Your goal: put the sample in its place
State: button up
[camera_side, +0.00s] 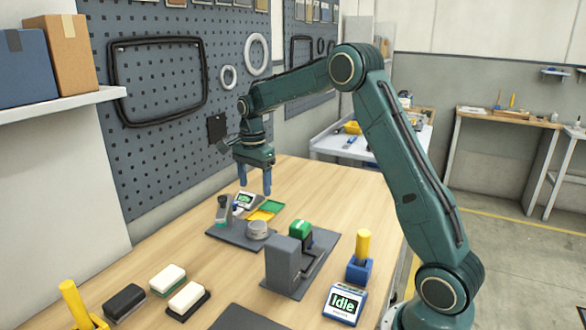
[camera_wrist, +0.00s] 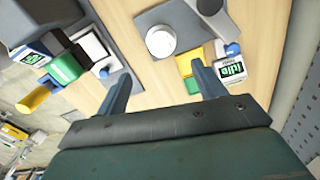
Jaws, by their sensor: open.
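No item is clearly marked as the sample, and I cannot tell which one it is. A round grey puck-like piece (camera_side: 258,229) sits on a dark grey pad (camera_side: 224,236); it also shows in the wrist view (camera_wrist: 161,40). Beside it are a yellow tray (camera_side: 262,215) and a green tray (camera_side: 273,206), with a small lit display (camera_side: 244,199) behind. My gripper (camera_side: 254,187) is open, fingers pointing down, above the back of this group. In the wrist view my gripper (camera_wrist: 161,75) has nothing between its fingers. The green tray is partly hidden by a finger there.
A grey machine (camera_side: 283,264) with a green block (camera_side: 300,229) stands in front. A yellow cylinder in a blue holder (camera_side: 359,268) and an "Idle" display (camera_side: 344,305) are to its right. White-topped blocks (camera_side: 187,298) and a black block (camera_side: 123,301) lie front left. Pegboard wall behind.

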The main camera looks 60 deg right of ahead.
jog(key=s+a+r+n+t, duration=0.3)
jog(key=s+a+r+n, duration=0.8)
jog(key=s, duration=0.3)
jog(key=s+a+n+t, duration=0.1)
jog(key=s+a+n, duration=0.1)
jog(key=s, duration=0.3)
jog(key=s+a+f+n, duration=0.1)
jog(key=s+a+n, duration=0.1)
jog(key=s+n, duration=0.2)
jog(key=s+a+n+t, duration=0.1)
jog(key=s+a+n, duration=0.1)
jog(key=s, duration=0.5)
jog(key=shift+s+f+n+t, duration=0.2)
jog(key=shift+n+t, duration=0.1)
jog(key=shift+n, duration=0.2)
